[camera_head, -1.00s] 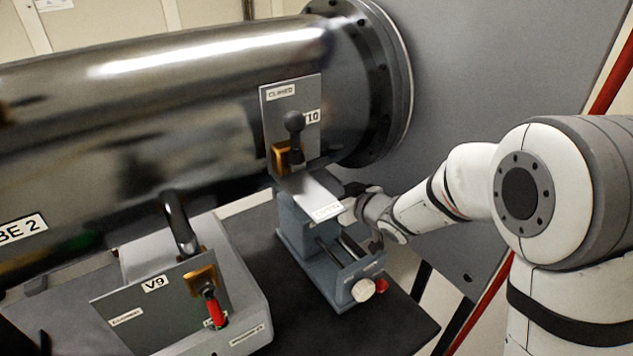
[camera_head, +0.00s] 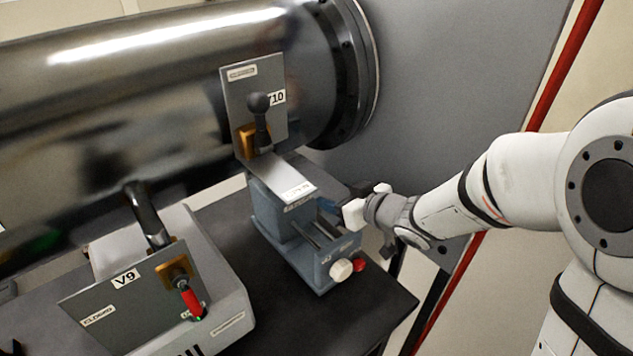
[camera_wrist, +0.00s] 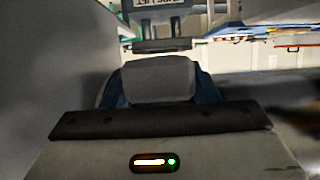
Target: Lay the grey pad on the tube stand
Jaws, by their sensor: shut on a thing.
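The blue-grey tube stand (camera_head: 277,213) is on the black bench beneath the right end of the big steel tube, with rods, a white knob and a red knob at its front. My gripper (camera_head: 368,200) is just right of the stand, apart from it in the picture. In the wrist view a rounded grey piece, which looks like the grey pad (camera_wrist: 158,82), sits directly ahead of the gripper's dark bar, with blue showing on both sides. My gripper is shut on it. The pad is hardly visible in the head view. A labelled grey part (camera_wrist: 160,27) lies beyond it.
Valve panel V10 (camera_head: 270,82), with a black lever, hangs above the stand; a bright tilted plate (camera_head: 280,172) juts below it. Panel V9 (camera_head: 118,305), with a red handle, is at lower left. The grey wall is behind. Bare black bench (camera_head: 385,300) lies right of the stand.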

